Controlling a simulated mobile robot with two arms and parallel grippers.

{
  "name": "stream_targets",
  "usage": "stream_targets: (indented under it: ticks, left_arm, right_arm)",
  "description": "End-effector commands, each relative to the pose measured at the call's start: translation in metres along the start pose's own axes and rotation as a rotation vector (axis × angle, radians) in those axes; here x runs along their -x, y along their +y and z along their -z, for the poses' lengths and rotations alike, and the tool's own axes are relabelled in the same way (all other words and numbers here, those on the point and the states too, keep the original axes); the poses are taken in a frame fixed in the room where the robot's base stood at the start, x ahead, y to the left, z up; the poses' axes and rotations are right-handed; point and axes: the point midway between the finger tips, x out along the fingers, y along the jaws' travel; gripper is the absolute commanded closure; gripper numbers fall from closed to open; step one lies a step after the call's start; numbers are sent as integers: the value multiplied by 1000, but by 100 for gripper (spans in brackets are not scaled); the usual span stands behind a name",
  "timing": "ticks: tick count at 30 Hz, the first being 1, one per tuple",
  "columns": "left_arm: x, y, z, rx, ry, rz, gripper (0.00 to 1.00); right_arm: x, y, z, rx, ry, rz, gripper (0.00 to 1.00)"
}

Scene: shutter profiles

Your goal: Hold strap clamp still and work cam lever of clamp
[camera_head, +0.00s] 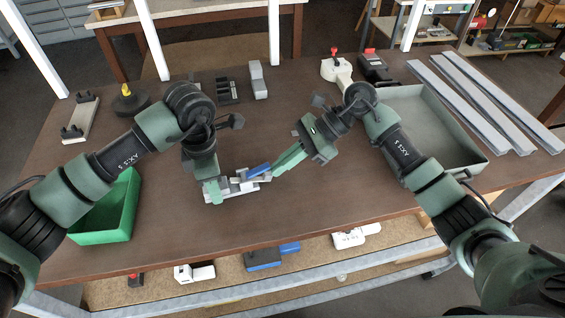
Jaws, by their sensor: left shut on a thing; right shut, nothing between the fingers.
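The strap clamp (238,187) is a small light-grey and white block assembly on the brown table, near the front middle. Its cam lever looks to be the blue bar (259,170) at its right end, lying at a slight tilt. My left gripper (212,192) points down and is shut on the clamp's left end, hiding part of it. My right gripper (277,172) comes in from the upper right, shut and empty, with its green fingertips beside the blue lever. I cannot tell whether they touch it.
A green bin (122,215) stands at the left, under my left arm. A grey tray (470,160) and long metal profiles (480,95) lie at the right. Black holders (228,90) and a white tool (335,70) stand farther back. The table front is clear.

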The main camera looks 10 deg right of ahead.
Motion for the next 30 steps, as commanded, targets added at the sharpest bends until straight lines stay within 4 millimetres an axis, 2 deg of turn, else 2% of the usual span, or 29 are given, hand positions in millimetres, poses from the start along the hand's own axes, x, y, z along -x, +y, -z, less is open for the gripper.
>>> stream_targets:
  ticks: [20,30]
  left_arm:
    - [0,0,0,0,-1,-1,100]
    - [0,0,0,0,-1,-1,100]
  right_arm:
    - [5,0,-12,6,122,-1,100]
    - [10,0,-32,4,258,2,100]
